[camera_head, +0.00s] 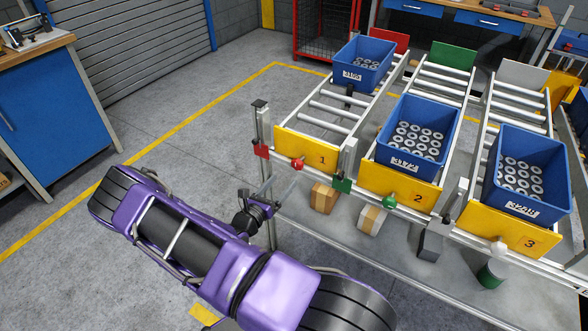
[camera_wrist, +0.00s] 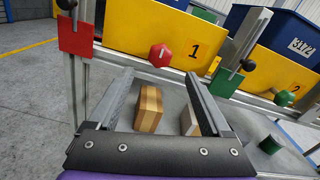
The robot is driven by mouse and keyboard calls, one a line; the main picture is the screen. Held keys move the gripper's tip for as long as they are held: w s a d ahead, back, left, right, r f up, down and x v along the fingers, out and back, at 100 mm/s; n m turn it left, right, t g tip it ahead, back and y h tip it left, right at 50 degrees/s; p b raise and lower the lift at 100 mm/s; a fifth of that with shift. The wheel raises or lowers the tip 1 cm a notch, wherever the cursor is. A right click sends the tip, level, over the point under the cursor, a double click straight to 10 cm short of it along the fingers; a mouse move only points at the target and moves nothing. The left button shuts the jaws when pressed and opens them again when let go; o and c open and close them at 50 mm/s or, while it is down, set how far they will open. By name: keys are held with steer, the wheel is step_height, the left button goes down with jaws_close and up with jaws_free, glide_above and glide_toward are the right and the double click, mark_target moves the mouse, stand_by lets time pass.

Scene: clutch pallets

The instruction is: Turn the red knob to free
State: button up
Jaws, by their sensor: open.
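The red knob (camera_head: 298,164) sits on the lower edge of the yellow panel marked 1 (camera_head: 308,149). In the wrist view the knob (camera_wrist: 161,55) is a red faceted shape with a short white mark, lying ahead of the gap between the fingers. My gripper (camera_head: 262,190) is open and empty, in front of and to the left of the knob, apart from it. In the wrist view both fingers of my gripper (camera_wrist: 162,82) reach toward the panel, with nothing between them. What the white mark points to cannot be read.
A red plate (camera_head: 261,150) on a post stands left of the knob, a green plate (camera_head: 341,185) right of it. Lane 1's blue crate (camera_head: 361,69) is far back; lane 2's blue crate (camera_head: 413,135) is near the front. Boxes (camera_head: 324,197) lie on the shelf below. Floor is clear at left.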

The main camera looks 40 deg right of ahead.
mark_target(296, 167)
steer(key=x, duration=0.8)
steer(key=shift+c, duration=0.3)
jaws_close()
